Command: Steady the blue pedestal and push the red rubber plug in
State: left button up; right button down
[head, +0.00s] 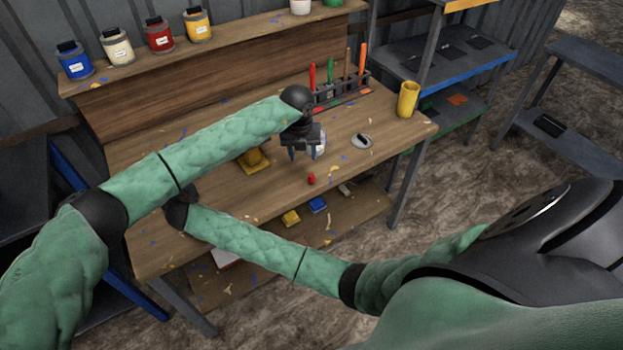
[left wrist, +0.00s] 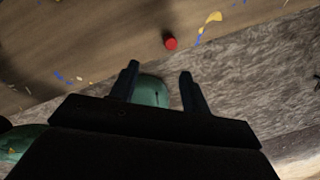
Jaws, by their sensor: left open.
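The red rubber plug (head: 311,179) stands on the wooden bench near its front edge. It also shows in the left wrist view (left wrist: 170,43), beyond my fingertips and apart from them. My left gripper (head: 302,155) is open above the bench, behind the plug in the head view. Its two fingers show apart in the left wrist view (left wrist: 157,72), with no object gripped. I cannot pick out the blue pedestal for sure. A small blue piece (head: 317,205) lies on the lower shelf. My right gripper is not in view.
A pale round object (head: 320,146) is partly hidden by my left gripper. Paint cans line the back shelf.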

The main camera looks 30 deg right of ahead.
pick_arm(q)
jog(key=s+d+m, duration=0.1)
jog(key=m, duration=0.7)
send_over(311, 175)
jog(key=s, duration=0.1)
jog(key=shift+h, duration=0.4)
jog(key=f, duration=0.5)
jog(key=shift+a+f, duration=0.1)
jog(key=shift+a, duration=0.3)
jog(key=shift+w+d+f, duration=0.1)
jog(key=shift+f, duration=0.9)
jog(key=shift+w+d+f, duration=0.1)
jog(key=shift+w+f, duration=0.05)
jog(key=shift+f, duration=0.85)
jog(key=shift+w+d+f, duration=0.1)
jog(key=shift+f, duration=0.9)
jog(key=shift+c, duration=0.5)
grip_shut()
